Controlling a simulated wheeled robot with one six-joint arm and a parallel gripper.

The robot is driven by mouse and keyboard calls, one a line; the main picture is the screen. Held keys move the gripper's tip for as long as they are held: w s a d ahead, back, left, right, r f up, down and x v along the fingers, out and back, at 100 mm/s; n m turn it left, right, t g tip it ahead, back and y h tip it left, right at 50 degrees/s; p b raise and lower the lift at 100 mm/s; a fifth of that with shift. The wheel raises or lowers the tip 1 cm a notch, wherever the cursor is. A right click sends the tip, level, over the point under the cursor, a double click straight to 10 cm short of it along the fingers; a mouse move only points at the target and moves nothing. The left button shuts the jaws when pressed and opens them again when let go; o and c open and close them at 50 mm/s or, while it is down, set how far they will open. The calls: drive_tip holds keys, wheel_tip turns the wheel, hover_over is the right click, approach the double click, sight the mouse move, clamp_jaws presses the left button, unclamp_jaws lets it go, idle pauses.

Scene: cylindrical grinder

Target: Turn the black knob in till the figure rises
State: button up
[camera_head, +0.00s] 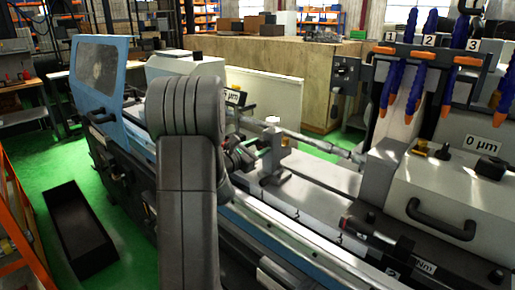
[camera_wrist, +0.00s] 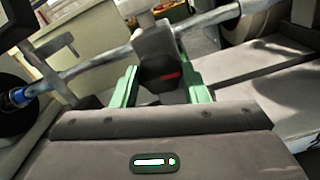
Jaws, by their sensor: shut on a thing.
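In the wrist view, a dark block-shaped black knob (camera_wrist: 158,72) with a red mark sits between the two green fingers of my gripper (camera_wrist: 160,88). The fingers are shut on it, one on each side. In the head view, my gripper (camera_head: 258,155) is at the grey upright stand (camera_head: 275,145) by the long shaft, and the knob is hidden or too small to make out. A white sign reading "µm" (camera_head: 235,97) stands behind my arm, its figure partly covered, seeming to end in 5. Another sign reads "0 µm" (camera_head: 483,145) at the right.
The long metal shaft (camera_head: 325,143) runs across the machine close to my gripper. A white housing with a black handle (camera_head: 440,220) is at the right, below blue hoses (camera_head: 427,60). A label ending in "Nm" (camera_head: 425,267) is at the front right. A black bin (camera_head: 80,230) lies on the green floor.

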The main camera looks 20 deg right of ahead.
drive_tip(key=shift+f+b, duration=0.15)
drive_tip(key=shift+b, duration=0.35)
drive_tip(key=shift+f+m+b, duration=0.15)
drive_tip(key=shift+m+b, duration=0.35)
drive_tip(key=shift+b, duration=0.55)
drive_tip(key=m+b, duration=0.1)
drive_tip(key=b, duration=0.3)
drive_tip(key=shift+f+m, duration=0.15)
drive_tip(key=shift+m, duration=0.15)
drive_tip(key=m+b, duration=0.2)
drive_tip(key=b, duration=0.5)
drive_tip(key=shift+m, duration=0.4)
drive_tip(key=shift+r+m+b, duration=0.3)
drive_tip(key=shift+m+b, duration=0.2)
drive_tip(key=shift+b, duration=0.5)
drive_tip(key=shift+r+m+b, duration=0.15)
drive_tip(key=shift+m+b, duration=0.15)
drive_tip(key=shift+b, duration=0.05)
drive_tip(key=o, duration=1)
